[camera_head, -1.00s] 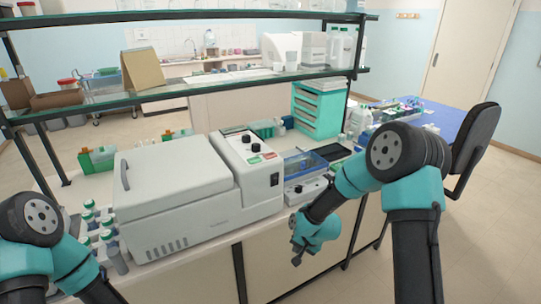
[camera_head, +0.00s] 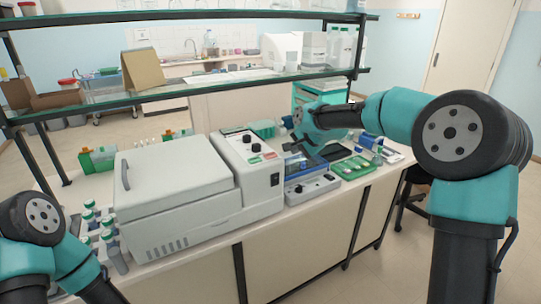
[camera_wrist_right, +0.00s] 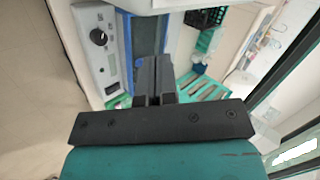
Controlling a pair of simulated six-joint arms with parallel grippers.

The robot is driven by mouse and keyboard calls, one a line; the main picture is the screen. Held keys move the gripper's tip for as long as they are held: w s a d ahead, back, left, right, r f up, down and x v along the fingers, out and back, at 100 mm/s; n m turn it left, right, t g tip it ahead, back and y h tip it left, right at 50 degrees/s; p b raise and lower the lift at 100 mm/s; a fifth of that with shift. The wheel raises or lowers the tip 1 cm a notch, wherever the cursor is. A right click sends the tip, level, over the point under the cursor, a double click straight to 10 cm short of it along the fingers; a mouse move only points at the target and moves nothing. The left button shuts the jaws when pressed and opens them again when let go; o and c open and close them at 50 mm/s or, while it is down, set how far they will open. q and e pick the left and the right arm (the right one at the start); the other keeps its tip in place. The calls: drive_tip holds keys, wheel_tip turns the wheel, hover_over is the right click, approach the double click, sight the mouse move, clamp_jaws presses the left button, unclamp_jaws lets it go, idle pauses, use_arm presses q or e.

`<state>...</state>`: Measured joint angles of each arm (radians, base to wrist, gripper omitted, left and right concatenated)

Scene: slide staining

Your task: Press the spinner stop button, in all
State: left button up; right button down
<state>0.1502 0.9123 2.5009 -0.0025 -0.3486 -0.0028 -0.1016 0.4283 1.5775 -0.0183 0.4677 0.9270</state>
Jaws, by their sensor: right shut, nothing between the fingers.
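The spinner (camera_head: 178,190) is a large white machine with a closed lid at the centre-left of the bench in the head view. Its control panel (camera_head: 238,146) on the right has black knobs, a green button (camera_head: 256,160) and a small red button (camera_head: 270,155), which looks like the stop button. My right gripper (camera_wrist_right: 155,75) is shut and empty. In the head view it is just right of the panel, above the blue-topped device, apart from the buttons. Its fingertips are hard to make out there. My left gripper is out of view; only my left arm shows.
A small device with a blue top and knobs (camera_head: 312,189) stands right of the spinner; its knob also shows in the wrist view (camera_wrist_right: 98,37). A green tray (camera_head: 352,168) is further right. Bottles (camera_head: 90,216) stand left of the spinner. A glass shelf (camera_head: 190,88) spans above.

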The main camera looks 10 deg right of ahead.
sight(272, 154)
drive_tip(key=a+r+n, duration=0.6)
drive_tip(key=a+r, duration=0.2)
drive_tip(key=r, duration=0.3)
drive_tip(key=shift+w+r+t+h, duration=0.2)
drive_tip(key=shift+w+t+h, duration=0.1)
drive_tip(key=shift+w+t, duration=0.1)
drive_tip(key=shift+f, duration=4.45)
drive_tip(key=shift+f, duration=0.4)
drive_tip(key=shift+f, duration=0.35)
drive_tip(key=shift+r, duration=0.8)
